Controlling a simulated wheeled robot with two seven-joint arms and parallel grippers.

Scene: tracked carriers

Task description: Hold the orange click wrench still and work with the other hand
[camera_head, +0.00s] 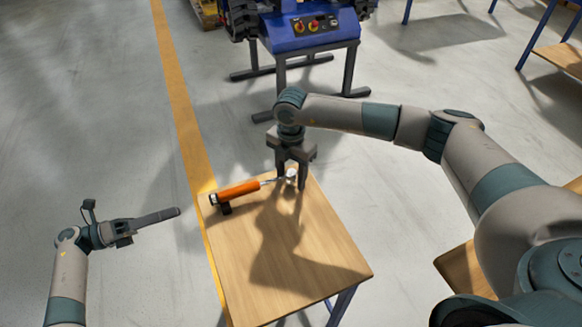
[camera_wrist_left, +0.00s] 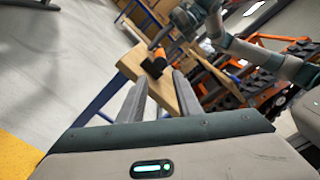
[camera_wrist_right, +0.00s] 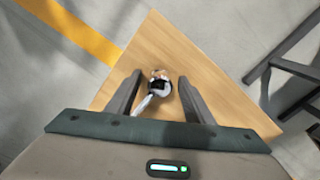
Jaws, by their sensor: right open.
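The orange click wrench (camera_head: 238,191) lies on the far part of the small wooden table (camera_head: 300,245), its orange handle to the left and its metal head to the right. Its handle rests near a dark support. My right gripper (camera_head: 291,182) points down with open fingers on either side of the head. In the right wrist view the metal head (camera_wrist_right: 158,82) is between the fingertips, with a gap on both sides. My left gripper (camera_head: 178,212) is off the table to the left, empty. In the left wrist view its fingers are apart and the orange handle (camera_wrist_left: 161,53) is beyond them.
The dark support (camera_head: 225,208) is at the table's left edge. A blue machine (camera_head: 310,40) stands behind the table. The near part of the tabletop is clear. A yellow floor line (camera_head: 180,100) runs left of the table, and a wooden-topped bench (camera_head: 562,57) is at the far right.

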